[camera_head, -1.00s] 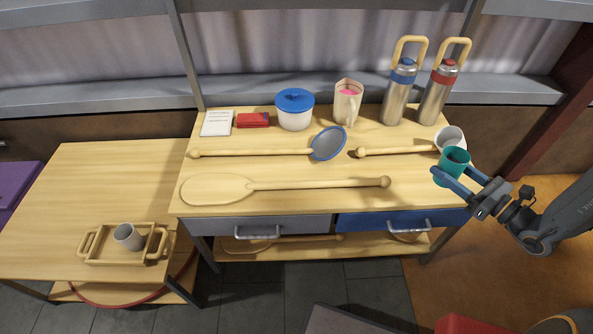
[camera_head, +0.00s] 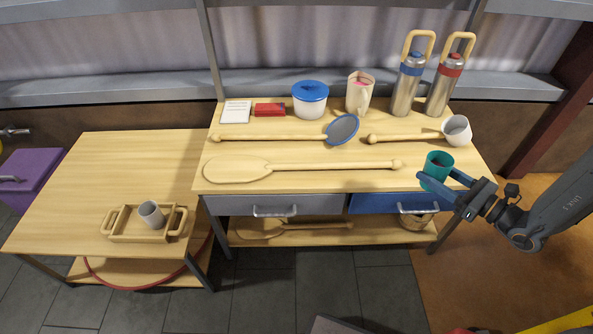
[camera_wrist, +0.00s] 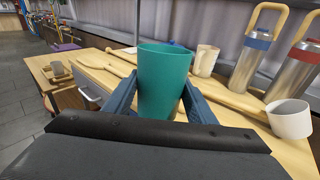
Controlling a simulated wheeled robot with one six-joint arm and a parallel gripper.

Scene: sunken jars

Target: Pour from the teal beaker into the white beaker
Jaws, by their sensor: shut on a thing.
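The teal beaker (camera_head: 437,170) is upright in my gripper (camera_head: 436,183), near the right front of the larger table. In the wrist view the teal beaker (camera_wrist: 163,82) stands between the two blue fingers of my gripper (camera_wrist: 160,105), which are shut on it. Its contents cannot be made out clearly.
A ladle with a white cup (camera_head: 457,130) lies behind the teal beaker. Two tall flasks (camera_head: 408,88) (camera_head: 444,88), a cream pitcher (camera_head: 360,93) and a blue-lidded pot (camera_head: 310,100) stand at the back. A wooden spoon (camera_head: 236,169) and a strainer (camera_head: 342,130) lie left. The left table's back is clear.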

